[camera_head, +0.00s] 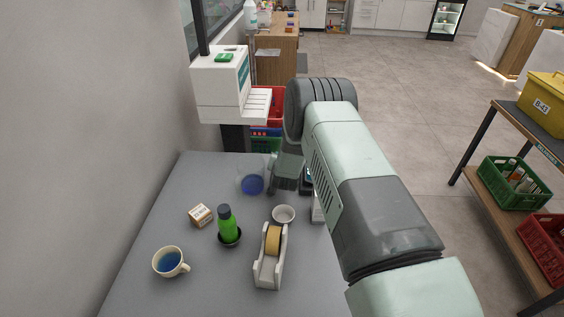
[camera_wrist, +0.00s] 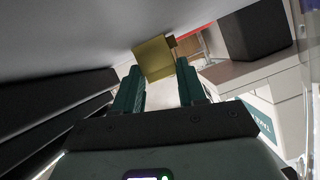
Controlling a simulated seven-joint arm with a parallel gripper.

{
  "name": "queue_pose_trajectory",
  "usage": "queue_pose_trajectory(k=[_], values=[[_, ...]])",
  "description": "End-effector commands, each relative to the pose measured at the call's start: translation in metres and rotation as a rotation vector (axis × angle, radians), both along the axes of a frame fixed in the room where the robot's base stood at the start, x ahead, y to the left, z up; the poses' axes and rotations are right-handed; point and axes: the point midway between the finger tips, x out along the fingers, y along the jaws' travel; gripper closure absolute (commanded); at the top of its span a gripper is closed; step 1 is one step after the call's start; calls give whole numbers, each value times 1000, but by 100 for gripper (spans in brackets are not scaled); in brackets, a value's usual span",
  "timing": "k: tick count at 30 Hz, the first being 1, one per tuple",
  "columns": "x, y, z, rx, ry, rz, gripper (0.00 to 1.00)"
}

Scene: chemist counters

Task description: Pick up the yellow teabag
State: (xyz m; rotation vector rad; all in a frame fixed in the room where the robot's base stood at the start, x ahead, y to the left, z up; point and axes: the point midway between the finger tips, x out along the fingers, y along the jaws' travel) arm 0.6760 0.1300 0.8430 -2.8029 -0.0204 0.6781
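The yellow teabag (camera_wrist: 153,58) shows in the wrist view as a flat yellow square with a small brownish tab at its upper right corner. It lies at and just beyond my fingertips. My gripper (camera_wrist: 159,74) has its two teal fingers spread apart, with the teabag across the gap between their tips. I cannot tell whether a finger touches it. In the head view my gripper (camera_head: 286,180) is low over the far part of the grey table (camera_head: 200,285). The teabag does not show there; my arm and gripper hide part of the table.
A clear glass with blue contents (camera_head: 252,184) stands close left of my gripper. Nearer are a white bowl (camera_head: 284,214), a tape dispenser (camera_head: 270,258), a green bottle (camera_head: 227,222), a small box (camera_head: 201,215) and a mug (camera_head: 169,262). A white machine (camera_head: 222,88) stands beyond the table.

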Motion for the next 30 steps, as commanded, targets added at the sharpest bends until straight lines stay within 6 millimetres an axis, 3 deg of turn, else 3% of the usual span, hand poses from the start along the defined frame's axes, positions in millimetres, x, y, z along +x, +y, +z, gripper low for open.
queue_pose_trajectory(k=[19,23,30], values=[[0,0,3,0,-1,0,92],[1,0,14,0,-2,0,92],[1,0,54,0,-3,1,92]])
